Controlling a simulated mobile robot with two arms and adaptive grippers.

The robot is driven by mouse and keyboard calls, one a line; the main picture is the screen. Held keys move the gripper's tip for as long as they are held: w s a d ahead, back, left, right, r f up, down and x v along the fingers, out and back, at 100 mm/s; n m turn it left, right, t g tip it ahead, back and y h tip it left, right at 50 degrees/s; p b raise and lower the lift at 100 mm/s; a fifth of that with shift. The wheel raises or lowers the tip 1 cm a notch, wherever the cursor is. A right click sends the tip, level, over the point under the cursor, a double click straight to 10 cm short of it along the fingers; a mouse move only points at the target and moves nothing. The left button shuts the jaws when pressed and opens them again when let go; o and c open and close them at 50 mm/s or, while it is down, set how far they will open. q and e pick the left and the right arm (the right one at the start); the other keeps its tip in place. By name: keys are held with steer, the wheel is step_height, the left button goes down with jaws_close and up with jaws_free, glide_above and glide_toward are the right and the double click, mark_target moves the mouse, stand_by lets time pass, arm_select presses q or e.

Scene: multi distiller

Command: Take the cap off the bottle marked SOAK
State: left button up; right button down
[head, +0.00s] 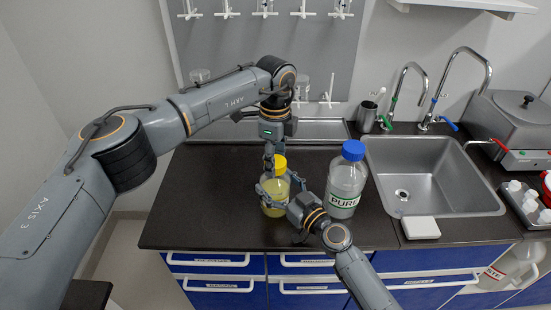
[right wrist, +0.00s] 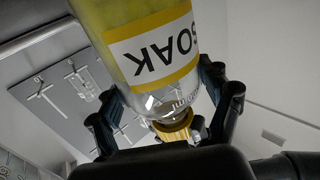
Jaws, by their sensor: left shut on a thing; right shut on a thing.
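The bottle marked SOAK (head: 273,209) holds yellowish liquid and stands on the dark counter. Its label (right wrist: 152,55) is upside down in the right wrist view. The yellow cap (head: 280,161) is at the bottle's top and also shows at the neck in the right wrist view (right wrist: 176,129). My left gripper (head: 271,161) comes from above and is shut on the cap; its fingertips are partly hidden. My right gripper (head: 275,189) is shut around the bottle's body from the right, with fingers on both sides in the right wrist view (right wrist: 165,105). I cannot tell whether the cap is loose.
A larger clear bottle marked PURE (head: 345,183) with a blue cap stands close to the right of my right gripper. Further right are the steel sink (head: 390,210), taps (head: 415,80) and a white block (head: 421,228). The counter (head: 205,200) is clear on the left.

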arm_select(q)
steer(key=shift+r, duration=0.2)
steer(key=shift+r, duration=0.95)
steer(key=shift+r, duration=2)
arm_select(e)
jaws_free()
